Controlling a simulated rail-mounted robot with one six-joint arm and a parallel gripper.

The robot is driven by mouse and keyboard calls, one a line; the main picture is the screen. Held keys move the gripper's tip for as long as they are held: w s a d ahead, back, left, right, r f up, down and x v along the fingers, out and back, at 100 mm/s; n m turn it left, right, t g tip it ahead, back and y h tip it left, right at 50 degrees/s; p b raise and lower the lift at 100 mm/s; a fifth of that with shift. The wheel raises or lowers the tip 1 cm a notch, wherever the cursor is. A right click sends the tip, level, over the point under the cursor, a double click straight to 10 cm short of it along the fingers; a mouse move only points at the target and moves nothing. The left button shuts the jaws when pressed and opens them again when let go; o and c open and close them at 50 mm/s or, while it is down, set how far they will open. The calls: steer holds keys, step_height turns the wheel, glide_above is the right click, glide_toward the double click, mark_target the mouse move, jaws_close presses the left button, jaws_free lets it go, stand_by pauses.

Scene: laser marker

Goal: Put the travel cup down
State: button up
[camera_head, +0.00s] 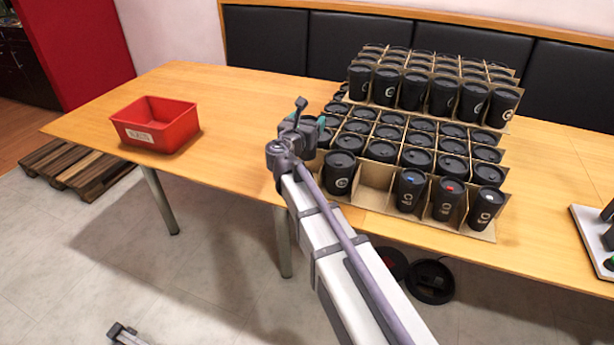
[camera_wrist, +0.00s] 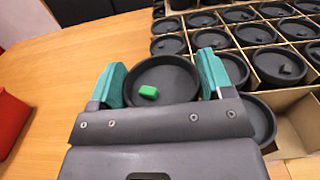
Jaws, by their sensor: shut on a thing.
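My gripper (camera_head: 308,124) is shut on a black travel cup with a black lid and a green slider. In the wrist view the cup's lid (camera_wrist: 158,84) lies between the two teal fingers of my gripper (camera_wrist: 160,74). In the head view the cup is mostly hidden by my gripper and arm. The cup is at the left side of the cardboard divider box (camera_head: 374,182). I cannot tell whether its base touches anything. One front-row compartment of that box is empty, and this gap (camera_wrist: 293,130) also shows at the right in the wrist view.
Black cups fill most of the box, with a second box of cups (camera_head: 432,92) stacked behind. Front-row cups (camera_head: 410,190) right of the gap have coloured sliders. A red bin (camera_head: 156,124) stands on the left of the wooden table (camera_head: 230,110). Table between bin and box is clear.

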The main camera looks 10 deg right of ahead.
mark_target(304, 155)
step_height(304, 155, down, 10)
steer(key=b, duration=0.9)
steer(key=shift+f, duration=0.15)
steer(key=shift+r, duration=0.3)
steer(key=shift+f, duration=0.15)
steer(key=o, duration=0.4)
steer(key=shift+s+a+r, duration=0.1)
steer(key=shift+s+r, duration=0.05)
steer(key=shift+r, duration=0.05)
steer(key=v, duration=1.1)
steer(key=shift+s+a, duration=0.2)
steer(key=shift+s, duration=0.1)
